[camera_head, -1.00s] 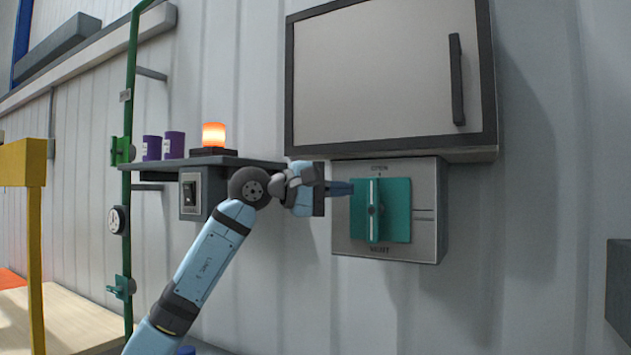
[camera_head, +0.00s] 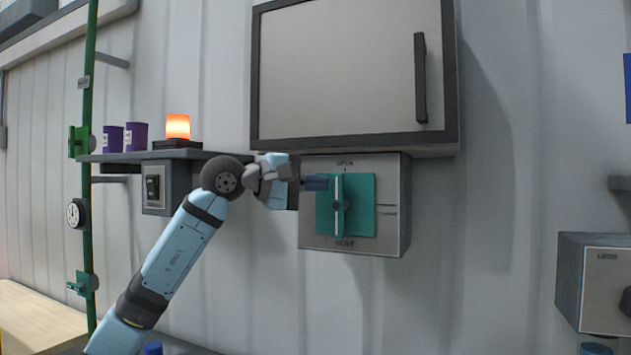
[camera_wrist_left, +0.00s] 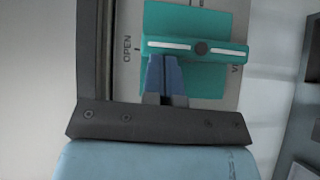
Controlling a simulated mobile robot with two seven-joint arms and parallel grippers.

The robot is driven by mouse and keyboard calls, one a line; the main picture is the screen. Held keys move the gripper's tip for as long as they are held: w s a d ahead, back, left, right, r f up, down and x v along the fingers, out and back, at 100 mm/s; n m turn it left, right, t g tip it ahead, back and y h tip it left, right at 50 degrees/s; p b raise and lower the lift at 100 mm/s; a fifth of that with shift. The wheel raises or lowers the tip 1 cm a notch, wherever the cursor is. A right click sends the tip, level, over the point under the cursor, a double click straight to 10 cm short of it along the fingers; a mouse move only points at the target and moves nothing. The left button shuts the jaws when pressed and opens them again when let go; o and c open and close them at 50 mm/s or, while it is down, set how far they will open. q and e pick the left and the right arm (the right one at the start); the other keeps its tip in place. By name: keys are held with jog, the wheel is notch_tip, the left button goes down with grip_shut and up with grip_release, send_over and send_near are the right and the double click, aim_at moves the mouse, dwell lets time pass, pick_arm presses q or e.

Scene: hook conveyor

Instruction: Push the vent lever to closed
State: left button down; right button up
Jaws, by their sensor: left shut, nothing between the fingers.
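The vent lever (camera_head: 338,221) is a teal bar with a white stripe on a teal square plate, mounted on a grey box (camera_head: 392,226) marked OPEN above and VENT below. The lever stands upright, one end toward the OPEN mark. My left gripper (camera_head: 322,183) is shut and empty, its blue fingertips at the left side of the lever's upper half. In the left wrist view the lever (camera_wrist_left: 222,47) lies across the picture, and the shut fingertips (camera_wrist_left: 164,62) are right at its edge on the OPEN side; whether they touch is unclear. My right gripper is not in view.
A dark-framed cabinet (camera_head: 345,70) with a vertical handle hangs just above the vent box. To the left, a shelf (camera_head: 180,155) holds a lit orange lamp (camera_head: 178,127) and two purple cans. A grey box (camera_head: 590,285) stands at far right. The wall between is clear.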

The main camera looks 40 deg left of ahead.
pick_arm(q)
jog(key=shift+d+r+m+g+p, duration=0.15)
jog(key=shift+r+m+g+p, duration=0.2)
jog(key=shift+p, duration=0.35)
